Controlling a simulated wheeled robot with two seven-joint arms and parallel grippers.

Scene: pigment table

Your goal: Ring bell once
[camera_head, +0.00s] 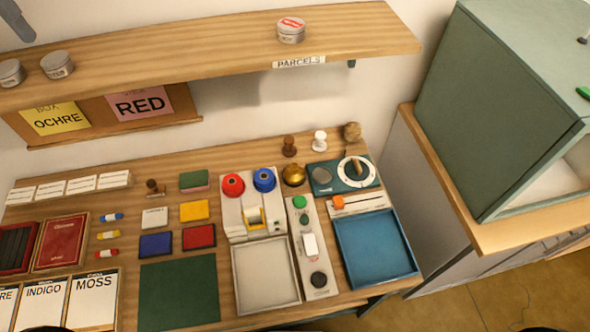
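The bell, a small shiny gold dome (293,175), sits on the wooden table (225,168) near its back edge. It stands just right of a blue spool (264,180) and left of a teal dial device (343,174). Nothing touches its top. Neither of my grippers can be made out in the head view. Only dark slivers show at the bottom edge, too little to identify.
A wooden shelf (200,50) with tins overhangs the back. Wooden and white stamps (319,140) stand behind the bell. A switch panel (314,250), a white tray (266,275) and a blue tray (375,248) lie in front. A green cabinet (500,100) stands right.

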